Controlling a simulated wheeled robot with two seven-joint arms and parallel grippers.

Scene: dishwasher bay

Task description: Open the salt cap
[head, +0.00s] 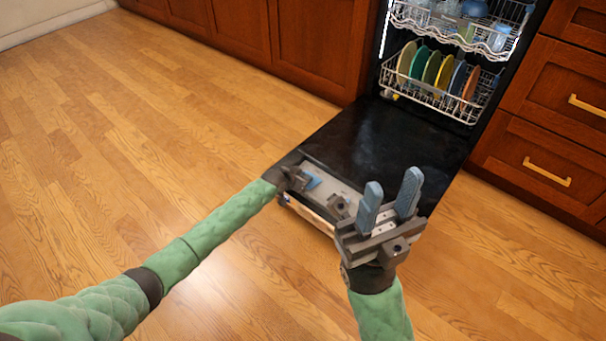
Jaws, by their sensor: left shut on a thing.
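The dishwasher door (385,145) is folded down, its black inner face up. My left gripper (312,181) is at the door's outer edge, at the left corner. It appears shut on that edge; the contact is partly hidden. My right gripper (393,180) appears over the right part of the door, with its two blue-grey fingers pointing up. The fingers are apart with nothing between them. I cannot make out the salt cap; the tub floor is hidden behind the lower rack (440,105).
The lower rack holds several coloured plates (432,68). The upper rack (450,30) holds glasses and a blue bowl (474,8). Both racks are at the tub opening. Wooden drawers (545,170) stand to the right. The wooden floor (130,130) is clear on the left.

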